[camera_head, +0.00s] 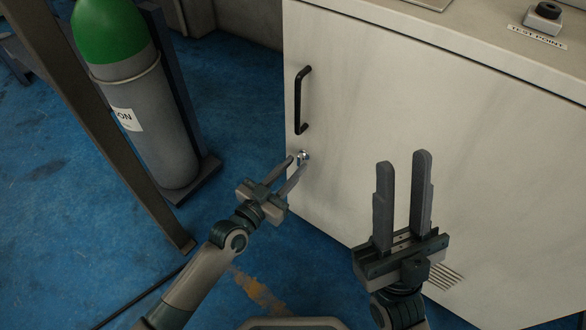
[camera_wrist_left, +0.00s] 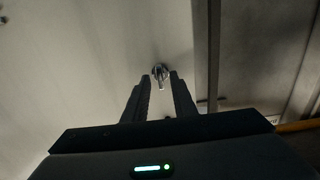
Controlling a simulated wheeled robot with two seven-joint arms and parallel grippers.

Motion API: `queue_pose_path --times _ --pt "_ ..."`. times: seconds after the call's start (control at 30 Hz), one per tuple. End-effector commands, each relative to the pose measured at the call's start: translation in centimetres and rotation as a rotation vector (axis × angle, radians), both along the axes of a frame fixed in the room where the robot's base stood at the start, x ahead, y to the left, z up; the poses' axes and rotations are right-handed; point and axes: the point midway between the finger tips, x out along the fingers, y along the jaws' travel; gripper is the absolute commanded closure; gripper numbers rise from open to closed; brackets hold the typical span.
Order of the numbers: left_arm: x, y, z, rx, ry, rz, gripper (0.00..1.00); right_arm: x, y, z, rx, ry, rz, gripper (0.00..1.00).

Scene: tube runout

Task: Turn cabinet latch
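The cabinet latch (camera_head: 303,156) is a small silver piece on the cream cabinet door, just below the black handle (camera_head: 302,100). In the left wrist view the latch (camera_wrist_left: 160,72) sits just past my fingertips, with a short tab pointing down. My left gripper (camera_head: 296,162) is open, its fingers pointing at the latch; in the wrist view the two fingers (camera_wrist_left: 161,82) stand apart on either side of it. I cannot tell if they touch it. My right gripper (camera_head: 402,160) is open and empty in front of the cabinet, right of the latch.
The cream cabinet (camera_head: 450,130) fills the right side, with a vent (camera_head: 445,277) low on its front and a black knob (camera_head: 544,14) on top. A green and grey gas cylinder (camera_head: 150,110) stands left, behind a brown post (camera_head: 110,130). Blue floor (camera_head: 60,230) is mostly clear.

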Motion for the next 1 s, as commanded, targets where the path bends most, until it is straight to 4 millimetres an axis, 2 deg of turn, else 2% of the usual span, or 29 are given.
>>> queue_pose_path --times 0.03,0.1,0.17,0.6,0.63,0.73,1.0 --pt "0.5 -0.3 -0.1 -0.003 -0.002 0.001 0.75 -0.2 -0.3 0.2 0.005 -0.027 -0.006 0.69" --pt "0.4 -0.2 0.1 0.001 -0.001 0.0 0.75 -0.2 -0.6 1.1 0.011 -0.06 -0.013 0.69" --pt "0.4 -0.2 0.1 0.001 -0.001 0.0 0.75 -0.2 -0.6 1.3 0.01 -0.062 -0.015 0.69" --pt "0.6 -0.3 0.1 0.0 0.0 0.0 0.75 0.0 -0.3 0.8 0.011 -0.032 -0.01 0.69" --pt "0.6 -0.3 0.1 0.0 0.0 0.0 0.78 0.0 -0.3 0.8 0.011 -0.031 -0.01 0.69" --pt "0.5 -0.3 0.1 0.0 0.0 0.0 1.0 0.0 -0.3 0.8 0.01 -0.03 -0.009 0.69" --pt "0.6 -0.3 0.1 0.0 -0.001 0.0 1.0 0.0 -0.2 0.7 0.005 -0.03 -0.006 0.69"
